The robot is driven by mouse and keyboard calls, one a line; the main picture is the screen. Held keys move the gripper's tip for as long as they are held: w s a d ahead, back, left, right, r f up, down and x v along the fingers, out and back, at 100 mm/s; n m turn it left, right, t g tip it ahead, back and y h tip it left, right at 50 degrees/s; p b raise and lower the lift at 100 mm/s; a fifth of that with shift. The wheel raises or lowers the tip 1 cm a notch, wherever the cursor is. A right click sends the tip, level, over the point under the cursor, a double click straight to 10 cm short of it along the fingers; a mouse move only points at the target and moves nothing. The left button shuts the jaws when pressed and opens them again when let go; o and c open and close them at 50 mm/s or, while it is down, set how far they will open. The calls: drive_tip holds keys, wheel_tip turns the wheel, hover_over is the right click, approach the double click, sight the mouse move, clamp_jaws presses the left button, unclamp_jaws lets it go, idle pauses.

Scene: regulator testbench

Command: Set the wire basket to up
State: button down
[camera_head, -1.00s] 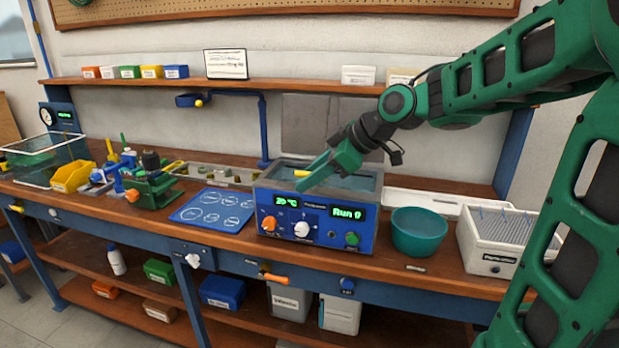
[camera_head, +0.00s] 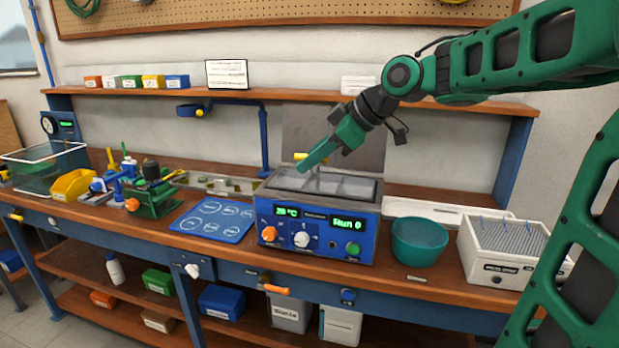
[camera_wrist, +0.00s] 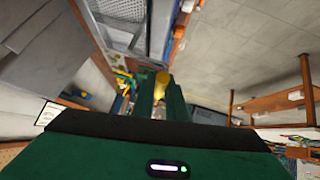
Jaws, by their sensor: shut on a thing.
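The wire basket (camera_head: 345,186) shows as a grey, divided frame at the top of the blue bath unit (camera_head: 318,235). Its yellow handle (camera_head: 303,156) stands above the bath's left back part. My gripper (camera_head: 310,162) is shut on this yellow handle, above the bath. In the wrist view the yellow handle (camera_wrist: 161,84) lies between my green fingers (camera_wrist: 160,98), with grey mesh (camera_wrist: 122,10) at the top. The basket's lower part is hidden by the bath wall.
A teal bowl (camera_head: 419,242) and a white box with blue pins (camera_head: 508,250) stand to the right of the bath. A blue mat (camera_head: 212,216) and a green clamp fixture (camera_head: 150,195) are to its left. The shelf (camera_head: 300,93) runs behind and above.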

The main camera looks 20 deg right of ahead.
drive_tip(key=shift+w+r, duration=0.1)
drive_tip(key=shift+r, duration=0.2)
drive_tip(key=c, duration=1.8)
unclamp_jaws()
drive_tip(key=shift+o, duration=0.2)
drive_tip(key=v, duration=1)
drive_tip(key=shift+d+r, duration=0.2)
drive_tip(key=shift+d, duration=0.05)
